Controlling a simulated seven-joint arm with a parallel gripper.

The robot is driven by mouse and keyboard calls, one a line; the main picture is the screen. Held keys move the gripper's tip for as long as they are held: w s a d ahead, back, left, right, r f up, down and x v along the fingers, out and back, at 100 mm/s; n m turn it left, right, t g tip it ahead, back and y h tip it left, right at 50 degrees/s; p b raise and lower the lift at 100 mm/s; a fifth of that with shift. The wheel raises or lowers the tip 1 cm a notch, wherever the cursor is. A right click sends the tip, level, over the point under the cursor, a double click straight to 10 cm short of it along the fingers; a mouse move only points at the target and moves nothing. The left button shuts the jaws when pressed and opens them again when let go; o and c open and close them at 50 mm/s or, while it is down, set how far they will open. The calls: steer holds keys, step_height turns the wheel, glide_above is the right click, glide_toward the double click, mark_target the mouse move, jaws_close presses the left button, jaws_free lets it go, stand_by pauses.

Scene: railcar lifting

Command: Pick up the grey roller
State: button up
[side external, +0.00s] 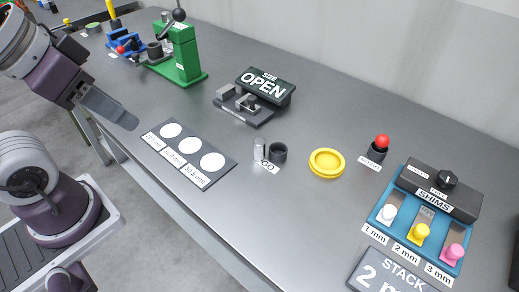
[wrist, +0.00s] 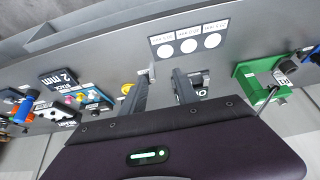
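A small pale grey upright cylinder (side external: 260,148), which looks like the grey roller, stands on the bench behind a "GO" label. A dark grey hollow ring (side external: 278,152) stands just right of it. My gripper (side external: 132,122) hangs at the left, above the bench's front edge, well apart from the cylinder. The wrist view shows the two fingers of my gripper (wrist: 161,76) spread apart with nothing held between them. The cylinder is not clear in the wrist view; the fingers may partly hide that area.
A white-circled size board (side external: 190,153) lies near the front edge. Behind are a green press (side external: 185,62), a dark "OPEN" size sign (side external: 266,86) with a grey fixture, and a blue fixture (side external: 128,47). A yellow dish (side external: 327,163), red-knobbed gauge (side external: 381,143) and blue shim tray (side external: 415,250) stand right.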

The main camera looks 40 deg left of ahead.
steer(key=o, duration=0.3)
steer(key=shift+o, duration=0.2)
